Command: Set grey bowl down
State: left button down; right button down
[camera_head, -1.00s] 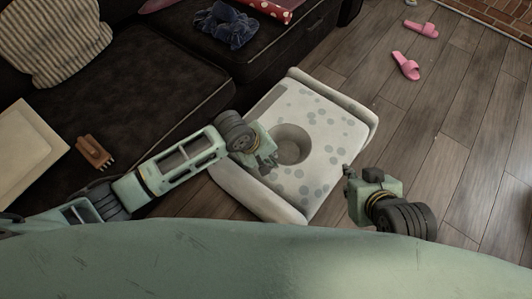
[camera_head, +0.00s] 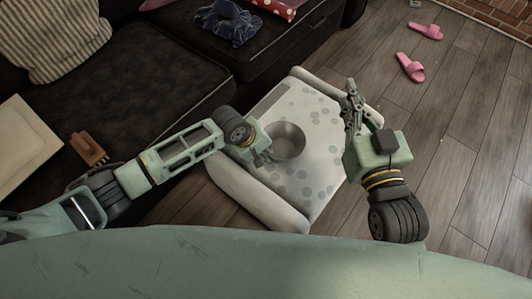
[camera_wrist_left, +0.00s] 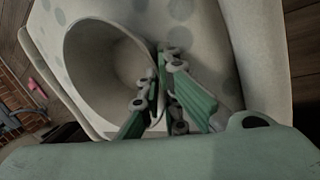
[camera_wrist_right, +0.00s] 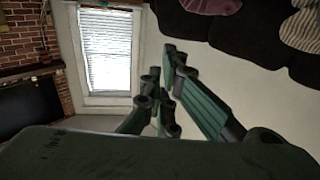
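The grey bowl (camera_head: 289,141) appears over the white spotted seat of a low padded piece (camera_head: 322,112); I cannot tell whether its base touches the seat. My left gripper (camera_head: 264,157) is at the bowl's near left rim. In the left wrist view, the bowl (camera_wrist_left: 95,60) shows its open inside, and the left fingers (camera_wrist_left: 160,85) are closed on either side of its rim. My right gripper (camera_head: 352,97) is empty, to the right of the bowl over the seat's right side. In the right wrist view its fingers (camera_wrist_right: 163,85) look closed together.
A dark sofa (camera_head: 130,90) fills the left, with a striped cushion (camera_head: 52,35), a blue cloth (camera_head: 228,22) and a brown object (camera_head: 89,149) on it. Pink slippers (camera_head: 411,67) lie on the wooden floor (camera_head: 470,140), which is otherwise mostly clear at right.

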pick_arm(q)
jog(key=shift+f, duration=0.6)
pick_arm(e)
jog(key=shift+a+r+t+y, duration=0.2)
jog(key=shift+r+t+y, duration=0.2)
jog(key=shift+r+t, duration=0.9)
jog(key=shift+r+g, duration=0.35)
jog(key=shift+g, duration=0.15)
pick_arm(q)
jog(key=c, duration=2)
grip_release()
jog(key=shift+f, duration=0.15)
